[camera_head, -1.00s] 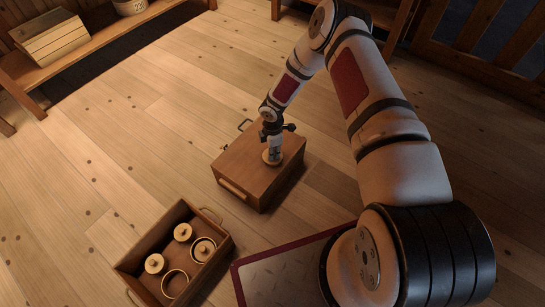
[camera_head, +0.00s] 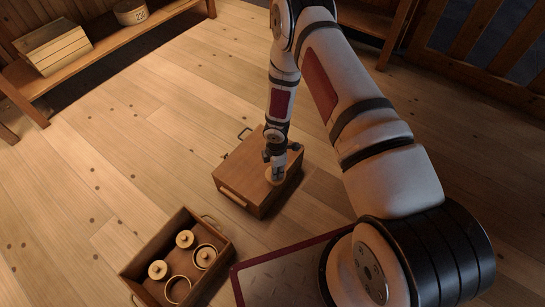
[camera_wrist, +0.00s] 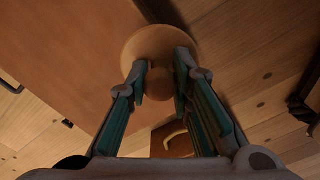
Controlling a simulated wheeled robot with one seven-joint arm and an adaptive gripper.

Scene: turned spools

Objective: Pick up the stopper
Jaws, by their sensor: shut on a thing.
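The stopper (camera_head: 274,178) is a pale round wooden disc with a small knob. It shows large in the wrist view (camera_wrist: 160,42), with the knob between the fingers. My gripper (camera_wrist: 163,80) is shut on the knob. In the head view my gripper (camera_head: 277,166) points down over the top of a brown wooden box (camera_head: 238,172), near its right side. In the wrist view the disc overlaps the box edge and the floor beyond. I cannot tell whether it touches the box top.
An open wooden tray (camera_head: 137,263) at lower left holds several pale turned pieces. A red-edged panel (camera_head: 290,248) lies to its right. A bench (camera_head: 95,53) with a slatted crate (camera_head: 52,45) and a round tub (camera_head: 131,12) stands at upper left. The plank floor between is clear.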

